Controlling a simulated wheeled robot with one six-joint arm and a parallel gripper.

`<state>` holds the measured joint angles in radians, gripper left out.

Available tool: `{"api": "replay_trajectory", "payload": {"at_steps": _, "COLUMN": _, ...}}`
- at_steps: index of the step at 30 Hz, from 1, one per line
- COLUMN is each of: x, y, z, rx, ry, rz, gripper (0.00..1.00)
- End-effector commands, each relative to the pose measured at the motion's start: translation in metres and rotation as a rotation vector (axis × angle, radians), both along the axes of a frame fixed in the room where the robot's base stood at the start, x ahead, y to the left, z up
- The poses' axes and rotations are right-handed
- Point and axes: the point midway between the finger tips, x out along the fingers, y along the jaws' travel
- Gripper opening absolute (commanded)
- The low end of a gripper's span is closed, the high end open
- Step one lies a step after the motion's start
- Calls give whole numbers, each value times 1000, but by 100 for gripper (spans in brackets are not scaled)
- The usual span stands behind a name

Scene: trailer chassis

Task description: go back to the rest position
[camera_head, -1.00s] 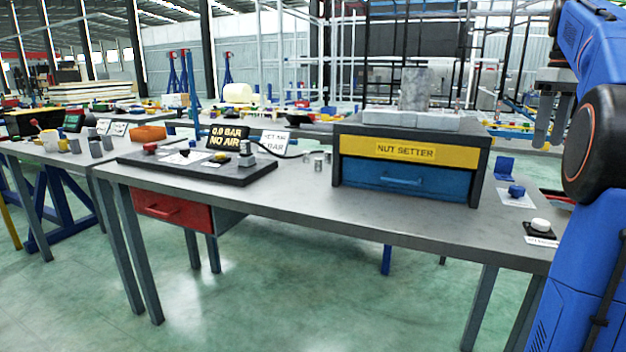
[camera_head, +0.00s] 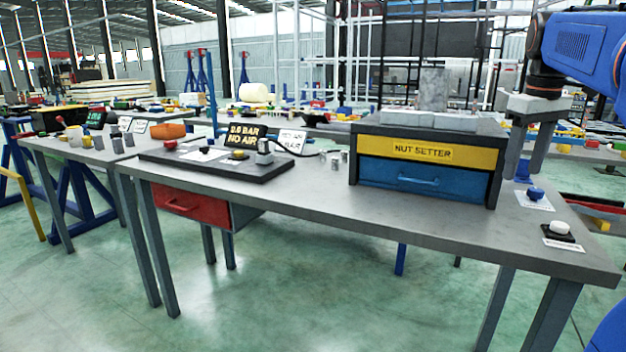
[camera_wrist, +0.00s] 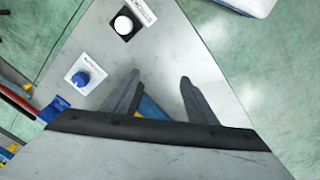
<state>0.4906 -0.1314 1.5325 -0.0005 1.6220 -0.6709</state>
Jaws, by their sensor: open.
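My gripper (camera_head: 528,160) hangs with its fingers pointing down by the right side of the nut setter cabinet (camera_head: 495,155). In the wrist view my gripper (camera_wrist: 160,82) shows two separated fingers with nothing gripped between them. A blue patch shows behind the fingers; I cannot tell what it is. The head view does not show whether the fingers touch the cabinet.
The grey workbench (camera_head: 330,215) bears the cabinet, a blue knob (camera_head: 536,194) and a white button (camera_head: 559,228) near its right end. A dark panel (camera_head: 220,168) with a "NO AIR" display stands at left.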

Motion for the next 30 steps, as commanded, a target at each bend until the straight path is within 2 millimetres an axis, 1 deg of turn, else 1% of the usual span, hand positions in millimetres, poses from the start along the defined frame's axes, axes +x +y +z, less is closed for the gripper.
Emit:
{"api": "replay_trajectory", "payload": {"at_steps": 1, "x": -8, "y": 19, "z": -9, "rx": -2, "ry": -14, "rz": -1, "gripper": 52}}
{"api": "replay_trajectory", "payload": {"at_steps": 6, "x": -33, "y": 70, "z": -45, "rx": -7, "ry": -67, "rz": -29, "gripper": 52}}
{"api": "replay_trajectory", "payload": {"at_steps": 11, "x": -61, "y": 112, "z": -85, "rx": -3, "ry": -119, "rz": -56, "gripper": 52}}
{"api": "replay_trajectory", "payload": {"at_steps": 15, "x": -89, "y": 145, "z": -125, "rx": 8, "ry": -163, "rz": -79, "gripper": 52}}
{"api": "replay_trajectory", "payload": {"at_steps": 20, "x": -124, "y": 177, "z": -174, "rx": 29, "ry": -215, "rz": -104, "gripper": 52}}
{"api": "replay_trajectory", "payload": {"at_steps": 24, "x": -155, "y": 199, "z": -220, "rx": 54, "ry": -257, "rz": -125, "gripper": 52}}
{"api": "replay_trajectory", "payload": {"at_steps": 27, "x": -173, "y": 211, "z": -249, "rx": 72, "ry": -281, "rz": -139, "gripper": 52}}
{"api": "replay_trajectory", "payload": {"at_steps": 30, "x": -186, "y": 218, "z": -271, "rx": 87, "ry": -300, "rz": -148, "gripper": 52}}
